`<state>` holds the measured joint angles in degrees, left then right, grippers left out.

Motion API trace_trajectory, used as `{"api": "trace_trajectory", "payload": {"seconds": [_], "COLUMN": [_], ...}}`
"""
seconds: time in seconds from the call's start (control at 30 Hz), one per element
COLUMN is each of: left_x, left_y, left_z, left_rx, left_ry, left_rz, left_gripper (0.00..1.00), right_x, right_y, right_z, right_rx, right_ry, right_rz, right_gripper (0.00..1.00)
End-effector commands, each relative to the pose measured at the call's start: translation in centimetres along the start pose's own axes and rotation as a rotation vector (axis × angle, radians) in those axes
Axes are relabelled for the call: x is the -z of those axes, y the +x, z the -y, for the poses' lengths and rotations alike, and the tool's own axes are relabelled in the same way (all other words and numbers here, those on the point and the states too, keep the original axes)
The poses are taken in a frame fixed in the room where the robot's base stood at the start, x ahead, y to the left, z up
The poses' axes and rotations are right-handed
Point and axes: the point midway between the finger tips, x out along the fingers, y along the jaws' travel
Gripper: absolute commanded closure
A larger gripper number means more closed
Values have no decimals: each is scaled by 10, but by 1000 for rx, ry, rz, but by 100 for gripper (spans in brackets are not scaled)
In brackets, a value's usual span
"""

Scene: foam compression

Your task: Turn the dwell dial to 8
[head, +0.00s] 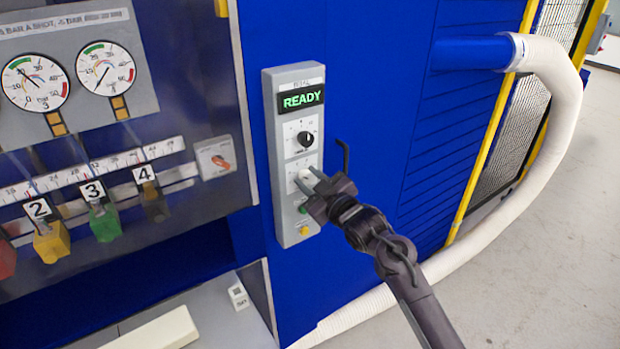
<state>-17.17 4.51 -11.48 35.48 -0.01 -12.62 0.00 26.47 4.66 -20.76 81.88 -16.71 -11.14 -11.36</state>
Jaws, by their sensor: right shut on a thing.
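A grey control box (268,130) is on the blue machine wall, with a lit READY display (302,99) at its top. Below it is a black upper dial (305,138) on a white scale plate. A second white plate (292,168) sits under that one, with a lower dial largely hidden by my gripper. The labels are too small to tell which dial is the dwell dial. My right gripper (309,178) reaches in from the lower right, its fingers shut around the lower dial. The pointer and setting there are hidden. My left gripper is not in view.
A green button (303,209) and a yellow button (304,230) are low on the box. Two gauges (103,69) and numbered coloured handles (104,223) are at left. A white hose (562,90) curves down the right, beside open floor.

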Motion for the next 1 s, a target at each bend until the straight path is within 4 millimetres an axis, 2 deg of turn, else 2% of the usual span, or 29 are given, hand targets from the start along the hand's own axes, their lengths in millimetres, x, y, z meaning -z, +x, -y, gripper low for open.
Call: {"api": "trace_trajectory", "payload": {"seconds": [1.0], "left_x": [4], "left_y": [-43], "left_z": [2], "left_rx": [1], "left_ry": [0], "left_rz": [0], "left_gripper": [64], "right_x": [0], "right_y": [0], "right_z": [-1], "right_rx": [0], "right_ry": [962], "right_rz": [2], "right_gripper": [93]}}
